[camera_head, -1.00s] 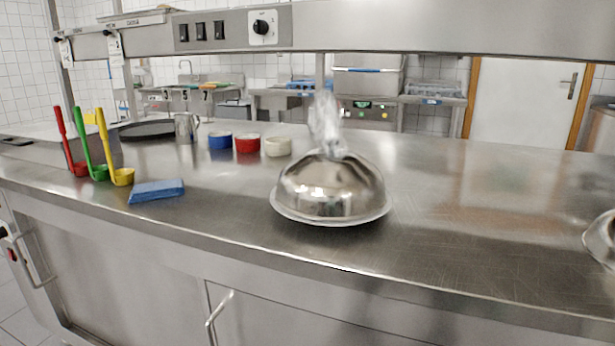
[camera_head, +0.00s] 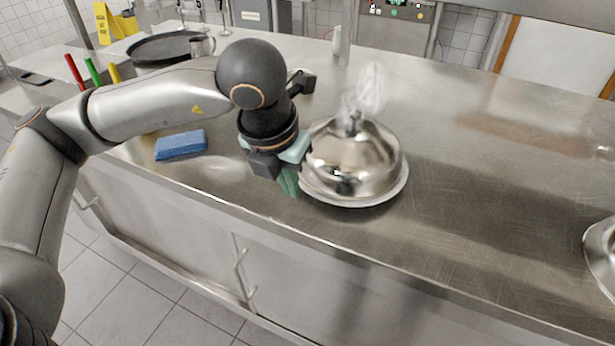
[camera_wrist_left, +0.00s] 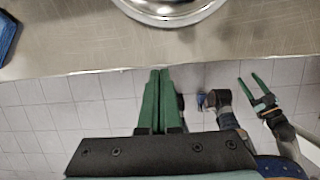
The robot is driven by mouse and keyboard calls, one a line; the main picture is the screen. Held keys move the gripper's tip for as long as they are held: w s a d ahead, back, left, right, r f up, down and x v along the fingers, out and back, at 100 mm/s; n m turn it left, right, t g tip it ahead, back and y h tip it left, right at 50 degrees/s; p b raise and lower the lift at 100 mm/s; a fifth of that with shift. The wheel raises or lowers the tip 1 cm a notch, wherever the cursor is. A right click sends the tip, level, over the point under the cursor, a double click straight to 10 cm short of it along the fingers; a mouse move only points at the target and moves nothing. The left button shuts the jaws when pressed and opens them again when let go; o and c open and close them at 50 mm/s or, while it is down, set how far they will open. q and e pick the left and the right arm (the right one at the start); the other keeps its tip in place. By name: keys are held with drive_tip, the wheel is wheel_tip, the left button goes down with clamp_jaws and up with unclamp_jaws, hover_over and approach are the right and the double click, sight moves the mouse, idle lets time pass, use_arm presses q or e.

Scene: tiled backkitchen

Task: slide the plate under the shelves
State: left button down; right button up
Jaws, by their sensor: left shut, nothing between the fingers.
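The plate (camera_head: 378,198) lies on the steel counter under a shiny domed cover (camera_head: 350,160) with a clear, crumpled-looking top. In the left wrist view the plate's rim (camera_wrist_left: 172,21) shows at the top edge, cut off. My left gripper (camera_head: 289,184) is shut and empty, fingers pointing down just left of the plate near the counter's front edge. In the wrist view its green fingertips (camera_wrist_left: 155,75) point at that edge, apart from the plate. My right gripper (camera_wrist_left: 256,88) shows only there, low at the right, its fingers apart. A strip of the shelves (camera_head: 560,8) crosses the top right.
A blue cloth or sponge (camera_head: 180,144) lies left of my left gripper. A dark round pan (camera_head: 165,48) and a metal jug (camera_head: 202,45) stand farther back. Another metal item (camera_head: 600,255) is at the right edge. The counter right of the plate is clear.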

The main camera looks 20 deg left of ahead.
sight(311, 205)
use_arm(q)
drive_tip(key=x, duration=0.9)
drive_tip(key=shift+f, duration=0.35)
drive_tip(key=w+p, duration=0.1)
drive_tip(key=w, duration=0.2)
drive_tip(key=shift+w, duration=0.5)
drive_tip(key=shift+w, duration=0.1)
